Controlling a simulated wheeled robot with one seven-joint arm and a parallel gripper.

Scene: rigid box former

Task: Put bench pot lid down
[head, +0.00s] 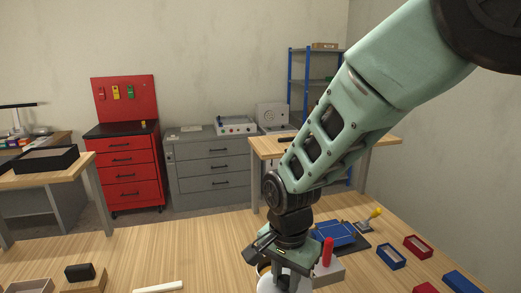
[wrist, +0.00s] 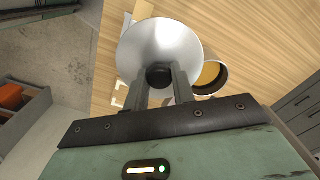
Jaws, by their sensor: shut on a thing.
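My gripper (wrist: 161,82) is shut on the black knob of the bench pot lid (wrist: 160,45), a pale round dish-like disc. The knob sits between the two fingers. The pot (wrist: 221,85), an open white-rimmed vessel with amber inside, stands beside the lid, partly hidden by it and by my gripper. In the head view my gripper (head: 284,270) points down at the lower edge, with the white lid (head: 267,287) partly cut off below it. I cannot tell whether the lid touches the bench.
The wooden bench (head: 200,245) has free room left of my gripper. A white bar (head: 158,287) and a wooden block with a black piece (head: 80,272) lie further left. A red-handled item (head: 327,252), a blue box (head: 335,234) and small trays (head: 391,257) crowd the right.

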